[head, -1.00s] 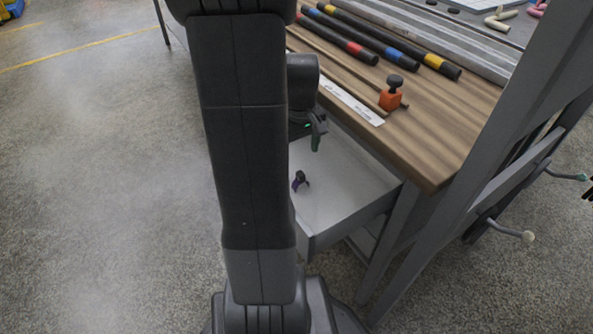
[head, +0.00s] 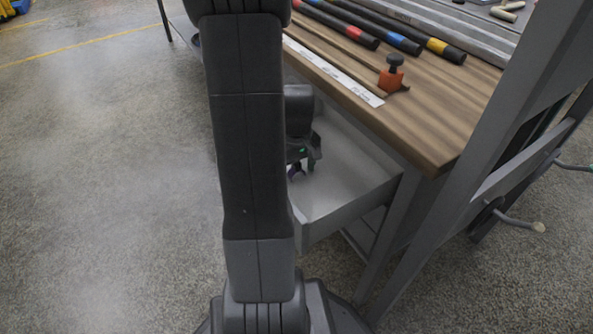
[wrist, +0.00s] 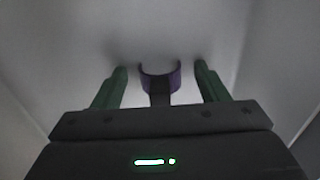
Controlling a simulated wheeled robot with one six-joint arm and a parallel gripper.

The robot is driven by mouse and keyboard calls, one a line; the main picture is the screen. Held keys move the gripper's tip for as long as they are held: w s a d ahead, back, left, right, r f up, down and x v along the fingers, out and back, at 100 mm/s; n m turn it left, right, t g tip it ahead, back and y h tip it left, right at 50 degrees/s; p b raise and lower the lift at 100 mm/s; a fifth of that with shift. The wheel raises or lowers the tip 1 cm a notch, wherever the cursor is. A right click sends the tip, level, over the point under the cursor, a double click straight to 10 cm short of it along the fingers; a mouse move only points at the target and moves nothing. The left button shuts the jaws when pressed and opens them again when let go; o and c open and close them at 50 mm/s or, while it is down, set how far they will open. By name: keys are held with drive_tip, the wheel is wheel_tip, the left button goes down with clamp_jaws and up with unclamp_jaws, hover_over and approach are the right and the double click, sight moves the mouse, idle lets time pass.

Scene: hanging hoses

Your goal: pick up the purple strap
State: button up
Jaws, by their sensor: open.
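The purple strap (wrist: 160,81) is a small curved loop with a dark lower part. In the wrist view it stands between the two green fingers of my gripper (wrist: 160,84), with a gap on each side. My gripper is open and has not closed on it. In the head view the strap (head: 296,171) shows as a small purple patch in the open grey drawer (head: 352,205). My gripper (head: 304,165) is right at it there, low in the drawer. My arm hides the drawer's left part.
A wooden bench top (head: 440,125) overhangs the drawer's back right. It holds several black hoses with coloured bands and an orange clamp (head: 391,76) near its edge. A grey post (head: 490,140) rises at the right. The drawer's front right is empty.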

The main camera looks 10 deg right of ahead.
drive_tip(key=shift+c, duration=0.5)
drive_tip(key=c, duration=0.9)
drive_tip(key=shift+r, duration=0.1)
drive_tip(key=shift+c, duration=0.2)
wheel_tip(320, 180, up, 28)
drive_tip(key=p, duration=1)
drive_tip(key=o, duration=0.4)
drive_tip(key=c, duration=0.4)
drive_tip(key=shift+c, duration=0.2)
